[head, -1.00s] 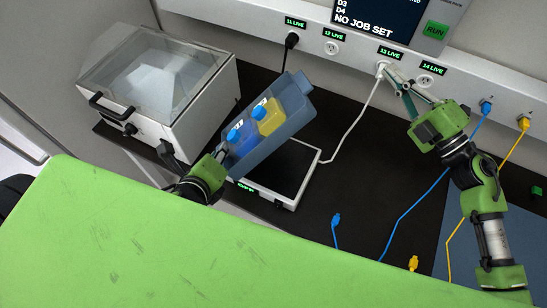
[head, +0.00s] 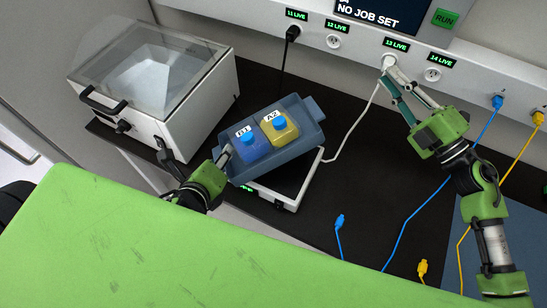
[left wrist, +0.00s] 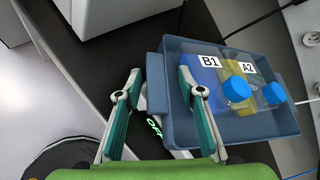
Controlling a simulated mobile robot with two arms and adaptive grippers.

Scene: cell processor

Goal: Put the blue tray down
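The blue tray (head: 304,140) is at the middle left of the head view, over a white-framed pad (head: 287,203), nearly level. I cannot tell whether its whole underside rests on the pad. It carries a blue bottle marked B1 (head: 248,148) and a yellow bottle marked A2 (head: 284,132), both with blue caps. My left gripper (head: 224,157) is at the tray's left end. In the left wrist view its fingers (left wrist: 160,75) stand apart on either side of the tray's end tab. My right gripper (head: 387,76) is at the white plug in socket 13; its grip is unclear.
A white box with a clear lid (head: 150,75) stands left of the tray. A white cable (head: 361,118) runs from socket 13 down to the pad. Blue (head: 412,212) and yellow (head: 462,245) cables lie at the right.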

